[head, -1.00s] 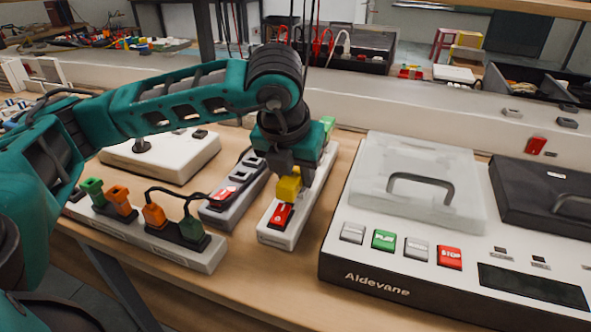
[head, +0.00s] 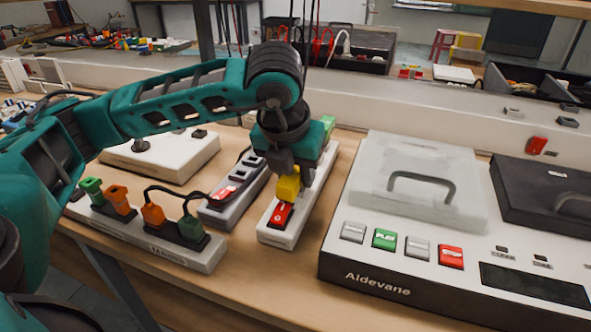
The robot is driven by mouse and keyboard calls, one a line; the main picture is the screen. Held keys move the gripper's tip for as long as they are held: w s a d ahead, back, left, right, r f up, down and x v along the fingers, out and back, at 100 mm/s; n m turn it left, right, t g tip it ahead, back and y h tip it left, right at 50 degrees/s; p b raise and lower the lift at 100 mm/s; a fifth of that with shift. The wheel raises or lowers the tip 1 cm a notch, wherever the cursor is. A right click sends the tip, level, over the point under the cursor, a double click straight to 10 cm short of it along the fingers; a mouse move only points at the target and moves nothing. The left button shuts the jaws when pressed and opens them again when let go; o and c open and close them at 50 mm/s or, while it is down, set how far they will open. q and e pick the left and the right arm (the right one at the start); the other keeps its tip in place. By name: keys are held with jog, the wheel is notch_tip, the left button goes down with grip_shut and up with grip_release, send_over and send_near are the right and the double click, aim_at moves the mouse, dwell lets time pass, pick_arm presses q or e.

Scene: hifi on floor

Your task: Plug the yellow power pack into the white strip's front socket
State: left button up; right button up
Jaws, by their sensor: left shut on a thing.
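A white power strip (head: 306,207) lies on the wooden bench, running away from me, with a red switch (head: 281,215) at its near end and a green plug (head: 328,122) at its far end. My left gripper (head: 287,174) reaches down over the strip and is shut on the yellow power pack (head: 288,188). The pack is at the strip's near part, just behind the red switch. The gripper hides the front socket, and I cannot tell whether the pack is seated or just above it. My right gripper is not in view.
A grey strip (head: 225,203) lies close on the left. Another white strip (head: 190,253) with orange and green plugs is at the front left. A large Aldevane machine (head: 340,253) stands close on the right. Bare bench (head: 262,273) shows in front.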

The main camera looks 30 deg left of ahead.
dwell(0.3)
pick_arm(q)
jog(key=o, duration=1.1)
jog(key=p+v, duration=0.2)
jog(key=v, duration=0.4)
jog(key=w+p+v, duration=0.1)
jog(key=p+v, duration=0.2)
jog(key=v, duration=0.3)
jog(key=w+p+v, duration=0.1)
jog(key=p+v, duration=0.1)
jog(key=v, duration=0.4)
jog(key=shift+s+a+r, duration=0.15)
jog(key=shift+a+r, duration=0.1)
jog(key=shift+r, duration=0.35)
